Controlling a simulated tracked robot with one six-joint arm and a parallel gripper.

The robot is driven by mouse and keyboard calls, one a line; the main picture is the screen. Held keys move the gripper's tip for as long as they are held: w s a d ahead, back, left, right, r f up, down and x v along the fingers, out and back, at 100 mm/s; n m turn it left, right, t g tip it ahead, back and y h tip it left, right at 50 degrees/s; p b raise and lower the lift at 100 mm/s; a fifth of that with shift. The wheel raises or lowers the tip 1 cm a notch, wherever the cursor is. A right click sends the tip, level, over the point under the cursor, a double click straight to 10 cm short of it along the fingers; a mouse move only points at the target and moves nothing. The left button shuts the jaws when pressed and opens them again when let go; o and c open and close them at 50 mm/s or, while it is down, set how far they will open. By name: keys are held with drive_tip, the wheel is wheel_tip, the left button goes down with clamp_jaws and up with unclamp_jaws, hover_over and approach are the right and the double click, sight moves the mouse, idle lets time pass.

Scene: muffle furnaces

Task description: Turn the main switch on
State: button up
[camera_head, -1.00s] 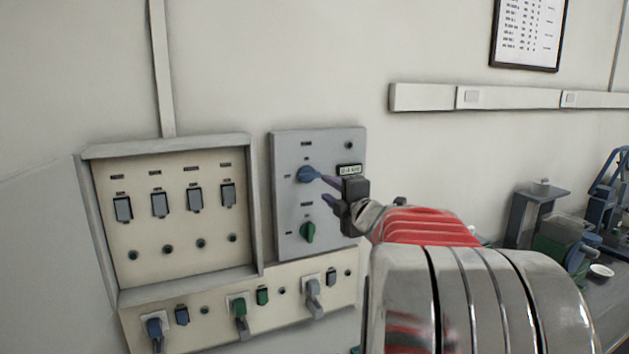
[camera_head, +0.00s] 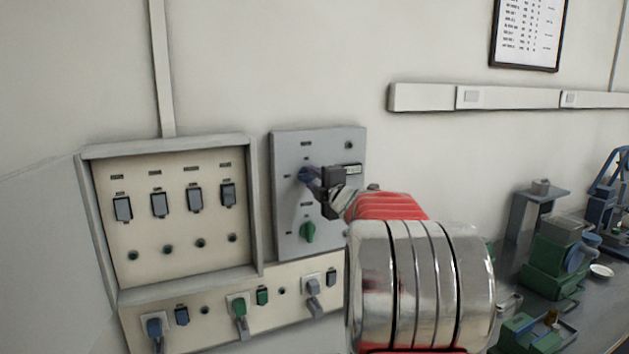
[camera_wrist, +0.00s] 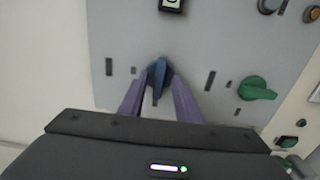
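A grey panel (camera_head: 287,228) on the wall carries a blue rotary knob (camera_head: 304,175) above a green rotary knob (camera_head: 308,232). The labels are too small to read, so I cannot tell which knob is the main switch. My gripper (camera_head: 312,180) is at the blue knob and partly covers it. In the wrist view the blue knob (camera_wrist: 158,74) lies between the tips of my two purple fingers (camera_wrist: 156,88). The fingers are apart, one on each side, with small gaps visible. The green knob (camera_wrist: 257,89) is to the right there, clear of the fingers.
A beige framed panel (camera_head: 182,221) with several dark switches is left of the grey panel. A lower strip (camera_head: 262,312) holds plugs and sockets. A bench (camera_head: 590,320) with equipment stands at right.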

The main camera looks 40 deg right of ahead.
drive_tip(key=shift+c, duration=0.2)
clamp_jaws()
drive_tip(key=shift+d, duration=0.15)
drive_tip(key=shift+f+m, duration=0.15)
drive_tip(key=shift+m, duration=0.35)
drive_tip(key=m, duration=0.8)
drive_tip(key=shift+f, duration=0.1)
drive_tip(key=m, duration=0.9)
drive_tip(key=shift+f, duration=0.1)
